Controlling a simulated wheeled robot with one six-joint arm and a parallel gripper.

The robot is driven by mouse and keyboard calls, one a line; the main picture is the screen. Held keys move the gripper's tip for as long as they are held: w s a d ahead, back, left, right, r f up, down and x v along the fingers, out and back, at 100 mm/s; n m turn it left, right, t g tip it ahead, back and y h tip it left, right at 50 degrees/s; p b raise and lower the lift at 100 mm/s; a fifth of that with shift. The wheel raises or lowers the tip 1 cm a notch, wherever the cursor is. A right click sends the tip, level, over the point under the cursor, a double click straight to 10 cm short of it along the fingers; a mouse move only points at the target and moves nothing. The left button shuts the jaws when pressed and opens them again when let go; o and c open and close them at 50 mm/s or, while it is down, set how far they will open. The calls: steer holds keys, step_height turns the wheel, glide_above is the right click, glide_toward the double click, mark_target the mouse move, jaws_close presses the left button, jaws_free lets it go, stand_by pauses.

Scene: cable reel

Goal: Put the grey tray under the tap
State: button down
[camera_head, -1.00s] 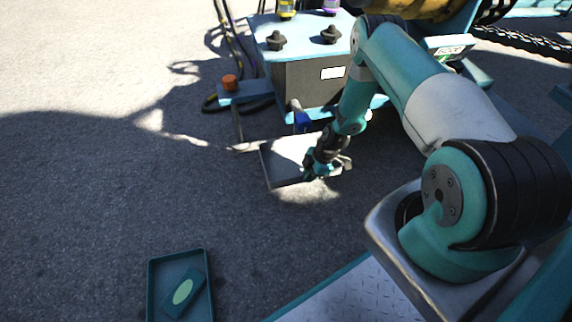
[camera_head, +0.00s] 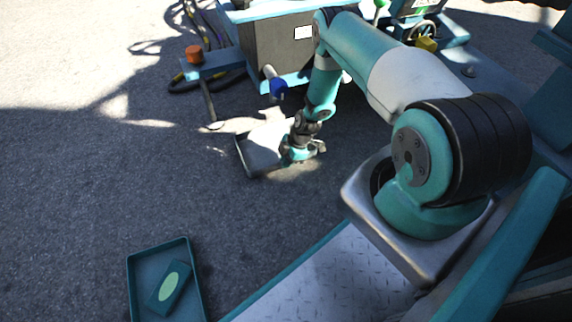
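The grey tray (camera_head: 260,152) lies on the asphalt in front of the dark cabinet, partly in bright sunlight. The tap (camera_head: 276,86), with a blue part at its end, sticks out from the lower front of the cabinet. In the picture it is just above the tray's far side. My gripper (camera_head: 304,153) points down at the right side of the tray and hides that part of its rim. The fingers are too small and dark to tell whether they are open or closed on the rim.
The dark cabinet (camera_head: 270,52) stands behind the tray. A teal bracket with an orange knob (camera_head: 194,55) and a thin leg is at its left. A teal tray (camera_head: 138,291) holding a green-marked block (camera_head: 170,287) lies at front left. The asphalt left is clear.

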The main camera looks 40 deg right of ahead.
steer(key=shift+f, duration=0.2)
steer(key=c, duration=1.3)
jaws_free()
steer(key=shift+r, duration=0.1)
steer(key=p+v, duration=0.6)
steer(key=v, duration=0.6)
steer(key=shift+r, duration=0.1)
